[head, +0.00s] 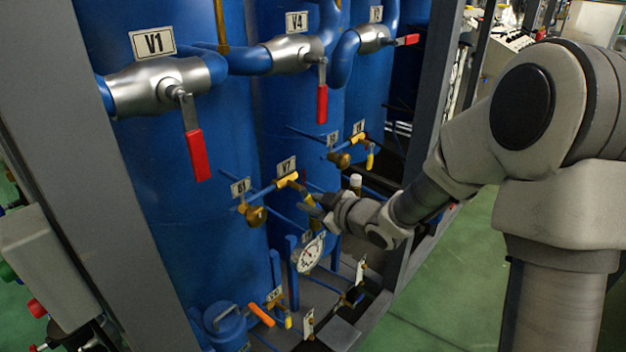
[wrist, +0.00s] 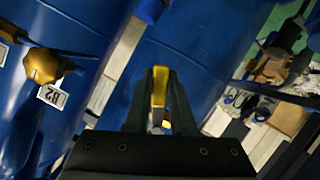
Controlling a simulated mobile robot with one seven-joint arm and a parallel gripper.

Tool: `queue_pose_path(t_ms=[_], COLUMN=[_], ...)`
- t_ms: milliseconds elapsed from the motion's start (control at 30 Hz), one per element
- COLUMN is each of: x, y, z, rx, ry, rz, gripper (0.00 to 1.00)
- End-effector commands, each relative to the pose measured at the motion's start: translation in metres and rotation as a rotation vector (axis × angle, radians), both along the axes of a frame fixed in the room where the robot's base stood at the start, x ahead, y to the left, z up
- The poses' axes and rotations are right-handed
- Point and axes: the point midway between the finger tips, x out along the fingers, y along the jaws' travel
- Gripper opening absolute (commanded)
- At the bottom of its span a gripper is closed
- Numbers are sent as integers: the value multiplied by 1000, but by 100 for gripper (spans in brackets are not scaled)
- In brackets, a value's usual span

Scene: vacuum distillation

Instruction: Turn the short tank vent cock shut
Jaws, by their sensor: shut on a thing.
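The small cock tagged V7 (head: 287,180) sits on a thin blue pipe at the front of a blue tank, with a yellow body and a yellow lever. My gripper (head: 318,208) is at this lever, coming from the right. In the wrist view my gripper (wrist: 160,92) has its dark fingers closed around the yellow lever (wrist: 158,86), which shows between them. The far end of the lever and its pivot are partly hidden by the fingers. Which tank is the short one cannot be told from these views.
A brass knob valve (head: 256,215) is just left of V7; a brass knob also shows in the wrist view (wrist: 43,65). A pressure gauge (head: 308,254) is below my gripper. Red-handled valve V4 (head: 322,104) hangs above. A grey frame post (head: 432,90) stands right; green floor is open there.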

Motion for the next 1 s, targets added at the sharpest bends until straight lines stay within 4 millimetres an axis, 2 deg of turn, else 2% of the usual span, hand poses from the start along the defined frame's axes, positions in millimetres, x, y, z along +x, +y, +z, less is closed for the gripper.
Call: queue_pose_path(t_ms=[33,500,1000], x=[-2,-15,-19], y=[0,11,14], z=[5,-2,-6], rx=[27,227,280], ry=[41,295,361], rz=[-3,-2,-2], gripper=[0,0,0])
